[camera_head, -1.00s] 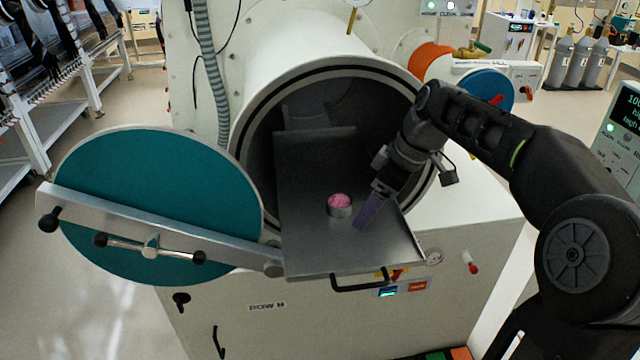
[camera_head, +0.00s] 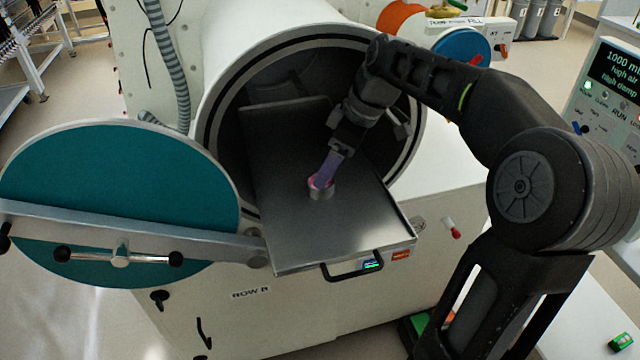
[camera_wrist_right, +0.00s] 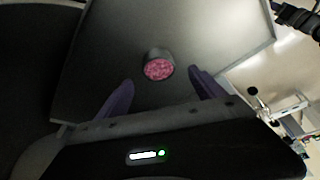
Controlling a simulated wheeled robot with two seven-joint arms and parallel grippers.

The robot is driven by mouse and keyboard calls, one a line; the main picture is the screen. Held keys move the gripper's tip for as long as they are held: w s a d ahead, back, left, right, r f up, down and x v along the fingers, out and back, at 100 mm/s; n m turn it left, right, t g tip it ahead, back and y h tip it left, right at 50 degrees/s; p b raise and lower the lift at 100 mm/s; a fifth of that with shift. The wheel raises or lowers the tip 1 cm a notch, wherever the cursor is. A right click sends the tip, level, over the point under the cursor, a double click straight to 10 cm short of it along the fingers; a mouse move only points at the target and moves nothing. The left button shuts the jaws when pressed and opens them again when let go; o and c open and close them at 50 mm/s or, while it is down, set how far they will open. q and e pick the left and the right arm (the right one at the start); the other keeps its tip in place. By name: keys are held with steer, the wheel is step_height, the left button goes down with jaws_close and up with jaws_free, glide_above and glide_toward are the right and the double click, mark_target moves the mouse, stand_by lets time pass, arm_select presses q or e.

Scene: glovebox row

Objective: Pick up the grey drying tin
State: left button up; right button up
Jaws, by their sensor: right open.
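The grey drying tin (camera_head: 321,193) is a small round tin with pink contents, standing on the metal tray. It also shows in the right wrist view (camera_wrist_right: 158,66), upright and beyond the fingertips, roughly midway between them. My right gripper (camera_head: 326,174) is open, with purple fingers pointing down at the tin. In the head view its fingers overlap the tin's far rim. In the right wrist view the two fingers (camera_wrist_right: 160,82) are spread wide, with the tin not gripped. My left gripper is out of view.
The metal tray (camera_head: 350,235) sticks out of the round chamber opening (camera_head: 240,120), with a black handle (camera_head: 352,272) at its front. The open teal door (camera_head: 110,185) stands at the left. The tray around the tin is bare.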

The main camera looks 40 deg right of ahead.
steer(key=shift+p+x, duration=0.7)
steer(key=shift+x, duration=1.95)
steer(key=shift+s+d, duration=0.1)
steer(key=shift+d, duration=0.05)
steer(key=c, duration=1.5)
